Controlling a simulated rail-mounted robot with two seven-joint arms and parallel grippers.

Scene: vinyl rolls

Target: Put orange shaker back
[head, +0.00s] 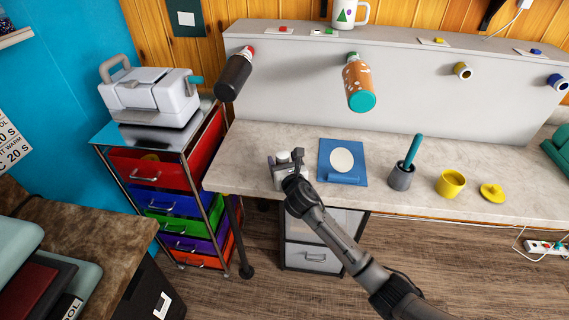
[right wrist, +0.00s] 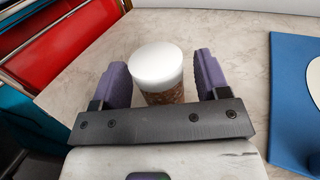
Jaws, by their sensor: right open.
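A small cylinder with a white top (right wrist: 156,65) and a brown-orange speckled side stands upright on the counter in the right wrist view. It appears to be the orange shaker; most of its side is hidden. My right gripper (right wrist: 158,88) is open, with its purple-grey fingers on either side of the cylinder and a visible gap at each side. In the head view my right gripper (head: 285,163) is at the counter's front left and hides most of the cylinder. My left gripper is not in view.
A blue mat (head: 328,158) lies just right of the gripper. A grey cup (head: 400,179) and a yellow mug (head: 450,184) stand farther right. An orange spotted roll (head: 357,76) and a black one (head: 233,76) project from the backboard. A drawer cart (head: 150,170) is at left.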

